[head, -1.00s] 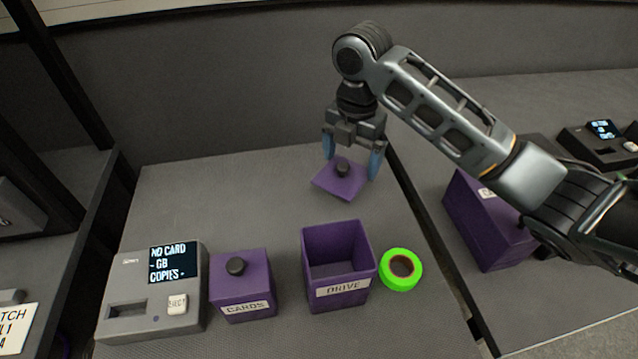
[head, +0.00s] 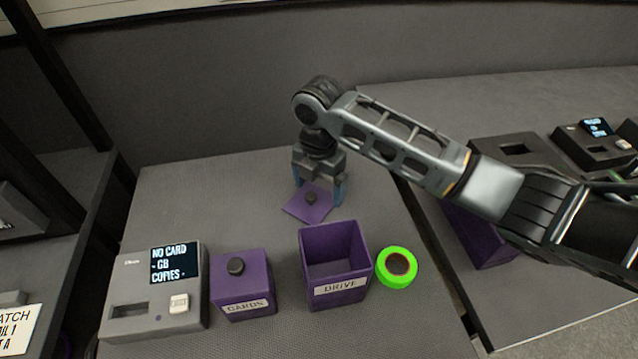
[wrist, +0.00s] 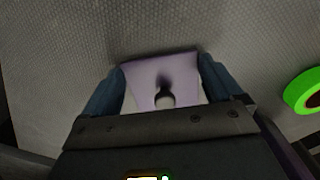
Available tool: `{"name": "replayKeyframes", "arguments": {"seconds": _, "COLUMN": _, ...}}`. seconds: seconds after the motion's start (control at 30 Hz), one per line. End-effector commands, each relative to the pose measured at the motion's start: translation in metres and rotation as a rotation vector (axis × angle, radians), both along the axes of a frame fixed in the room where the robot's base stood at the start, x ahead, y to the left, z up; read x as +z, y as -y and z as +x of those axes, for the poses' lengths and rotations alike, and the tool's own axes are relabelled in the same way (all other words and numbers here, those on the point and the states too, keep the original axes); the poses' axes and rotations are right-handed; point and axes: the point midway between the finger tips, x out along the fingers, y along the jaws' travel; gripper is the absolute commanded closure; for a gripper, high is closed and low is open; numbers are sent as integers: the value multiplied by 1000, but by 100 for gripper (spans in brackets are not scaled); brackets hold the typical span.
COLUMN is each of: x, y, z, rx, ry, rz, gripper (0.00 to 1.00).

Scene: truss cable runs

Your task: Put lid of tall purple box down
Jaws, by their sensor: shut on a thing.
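The purple lid (head: 305,207) with a black knob is at my gripper (head: 318,190), behind the tall purple box. My gripper is shut on the lid, with one blue finger at each side of it. In the wrist view the lid (wrist: 160,72) sits between the two fingers, its knob toward the camera. The lid is very low over the grey table; I cannot tell whether it touches. The tall purple box (head: 343,297), labelled DRIVE, stands open in front, its inside looking empty.
A shorter purple box (head: 243,297) labelled CARDS stands left of the open box with its lid on. A card device (head: 150,318) is at far left. A green tape roll (head: 397,267) lies right of the open box. The table behind the boxes is clear on the left.

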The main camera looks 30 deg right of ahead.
Motion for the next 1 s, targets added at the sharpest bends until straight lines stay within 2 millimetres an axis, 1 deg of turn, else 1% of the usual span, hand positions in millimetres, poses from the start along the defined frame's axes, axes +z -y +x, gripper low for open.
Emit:
{"name": "replayKeyframes", "arguments": {"seconds": 0.17, "x": -4, "y": 0, "z": 0, "rx": 0, "ry": 0, "rz": 1, "gripper": 37}}
{"name": "replayKeyframes", "arguments": {"seconds": 0.2, "x": -3, "y": 0, "z": 0, "rx": 0, "ry": 0, "rz": 0, "gripper": 4}}
{"name": "replayKeyframes", "arguments": {"seconds": 0.23, "x": -3, "y": 0, "z": 0, "rx": 0, "ry": 0, "rz": 0, "gripper": 1}}
{"name": "replayKeyframes", "arguments": {"seconds": 0.47, "x": -2, "y": 0, "z": 0, "rx": 0, "ry": 0, "rz": 0, "gripper": 0}}
{"name": "replayKeyframes", "arguments": {"seconds": 0.57, "x": 3, "y": 0, "z": 0, "rx": 1, "ry": 2, "rz": 1, "gripper": 0}}
{"name": "replayKeyframes", "arguments": {"seconds": 0.63, "x": 10, "y": 0, "z": 1, "rx": 1, "ry": 2, "rz": 1, "gripper": 0}}
{"name": "replayKeyframes", "arguments": {"seconds": 0.77, "x": 32, "y": 0, "z": 1, "rx": 2, "ry": 4, "rz": 1, "gripper": 0}}
{"name": "replayKeyframes", "arguments": {"seconds": 1.0, "x": 82, "y": 0, "z": 1, "rx": 3, "ry": 4, "rz": 0, "gripper": 0}}
